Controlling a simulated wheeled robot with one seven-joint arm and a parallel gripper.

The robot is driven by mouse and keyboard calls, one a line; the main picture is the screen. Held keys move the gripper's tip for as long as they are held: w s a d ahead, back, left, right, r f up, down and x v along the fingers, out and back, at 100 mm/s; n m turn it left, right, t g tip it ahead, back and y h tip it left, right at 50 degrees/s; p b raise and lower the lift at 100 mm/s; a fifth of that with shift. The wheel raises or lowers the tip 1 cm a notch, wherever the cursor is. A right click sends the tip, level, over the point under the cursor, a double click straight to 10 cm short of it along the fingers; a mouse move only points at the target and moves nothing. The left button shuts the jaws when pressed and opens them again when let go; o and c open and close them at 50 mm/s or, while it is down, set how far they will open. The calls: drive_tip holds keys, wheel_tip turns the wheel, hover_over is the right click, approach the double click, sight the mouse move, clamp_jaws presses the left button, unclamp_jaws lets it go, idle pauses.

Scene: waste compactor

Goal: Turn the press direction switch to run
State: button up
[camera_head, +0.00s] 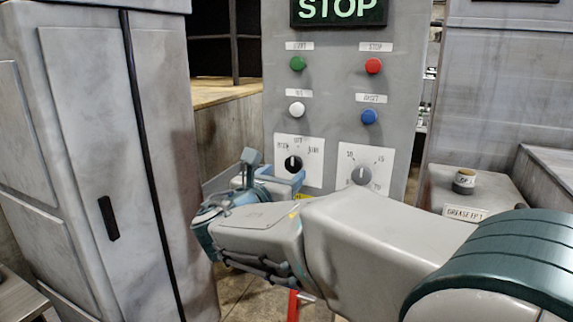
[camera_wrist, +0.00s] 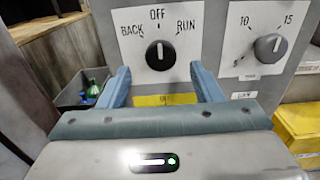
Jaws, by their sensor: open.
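The press direction switch (camera_wrist: 160,54) is a black knob with a white line on a white plate marked BACK, OFF and RUN. Its line points straight up at OFF. It also shows in the head view (camera_head: 293,163) on the grey control panel (camera_head: 335,120). My gripper (camera_wrist: 160,80) is open, with its two blue fingers spread below and to either side of the knob. No finger visibly touches the knob. In the head view my gripper (camera_head: 275,170) is in front of the panel, partly hiding the plate's lower left.
A grey dial (camera_wrist: 269,47) marked 10 and 15 sits right of the switch. Green (camera_head: 298,64), red (camera_head: 373,66), white (camera_head: 296,109) and blue (camera_head: 370,117) buttons are above, under a lit STOP sign (camera_head: 338,9). A grey cabinet (camera_head: 95,150) stands left. A yellow box (camera_wrist: 298,125) is at right.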

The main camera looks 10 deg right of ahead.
sight(292, 166)
drive_tip(key=x, duration=0.5)
